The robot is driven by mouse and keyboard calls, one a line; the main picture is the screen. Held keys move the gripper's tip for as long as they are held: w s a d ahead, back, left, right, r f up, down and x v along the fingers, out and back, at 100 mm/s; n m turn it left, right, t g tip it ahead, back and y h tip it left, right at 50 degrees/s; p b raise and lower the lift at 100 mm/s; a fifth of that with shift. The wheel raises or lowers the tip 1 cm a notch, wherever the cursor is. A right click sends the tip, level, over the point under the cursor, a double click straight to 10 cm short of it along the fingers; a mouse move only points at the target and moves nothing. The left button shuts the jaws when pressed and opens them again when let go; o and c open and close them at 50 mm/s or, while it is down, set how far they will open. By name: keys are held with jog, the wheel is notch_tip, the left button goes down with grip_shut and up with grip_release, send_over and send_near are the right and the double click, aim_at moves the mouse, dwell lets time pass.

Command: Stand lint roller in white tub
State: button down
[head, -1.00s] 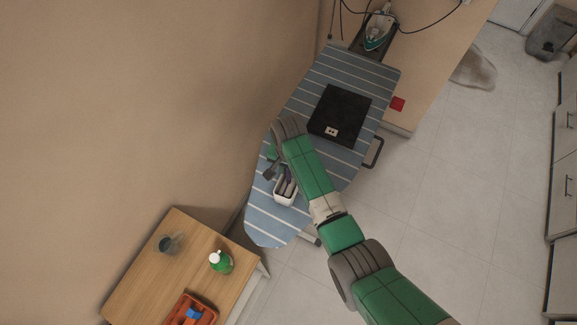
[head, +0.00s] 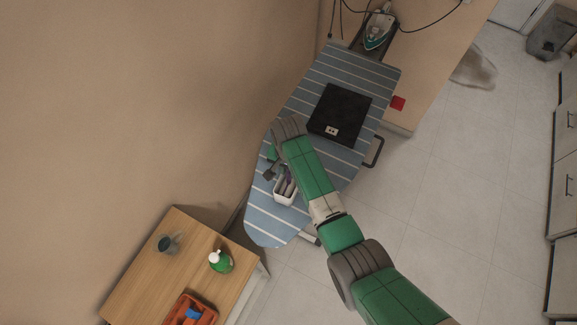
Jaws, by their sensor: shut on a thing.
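The white tub (head: 284,198) stands near the rounded front end of the striped ironing board, with several dark and purple items upright in it. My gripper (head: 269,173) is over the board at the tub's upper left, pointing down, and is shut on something. The held thing is too small and too covered by my gripper to make out, and I cannot tell the lint roller apart from the items in the tub. My arm comes in from the lower right and passes close to the tub's right side.
An iron (head: 378,28) stands at the far end and a red item (head: 397,103) lies beside the board. A wooden table (head: 196,250) holds a glass (head: 168,244), a green bottle (head: 220,262) and an orange tray (head: 190,312).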

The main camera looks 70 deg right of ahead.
dwell(0.4)
jog(key=c, duration=1.2)
grip_release()
jog(key=shift+r+p, duration=3.5)
jog(key=shift+r, duration=0.05)
jog(key=shift+f, duration=0.1)
